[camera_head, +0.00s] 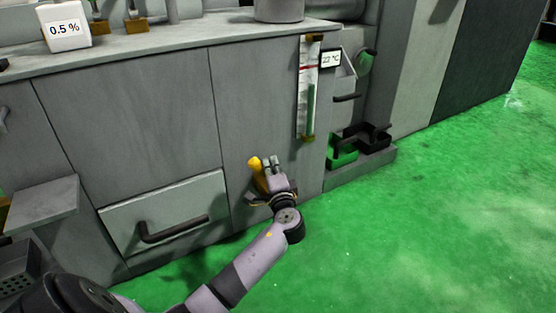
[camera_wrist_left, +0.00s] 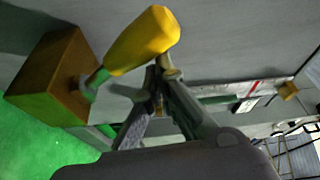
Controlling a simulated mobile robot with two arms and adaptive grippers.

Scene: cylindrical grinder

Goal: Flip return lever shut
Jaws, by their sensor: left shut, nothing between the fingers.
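The return lever (camera_head: 256,172) has a yellow handle and sits low on the front of the grey cabinet. In the head view its handle stands roughly upright, and its lower part is hidden by my gripper. In the left wrist view the yellow handle (camera_wrist_left: 143,42) joins a short metal stem at a brass-coloured block (camera_wrist_left: 50,78). My left gripper (camera_head: 270,162) is just right of the handle, with its fingers shut and empty. In the left wrist view the fingertips (camera_wrist_left: 160,72) are close by the handle; I cannot tell whether they touch it. My right gripper is not in view.
A sight gauge (camera_head: 308,95) hangs on the cabinet front up and right of the lever. A drawer with a dark handle (camera_head: 172,231) is at left. A low ledge with dark and green bins (camera_head: 343,152) is at right. The green floor is open at right.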

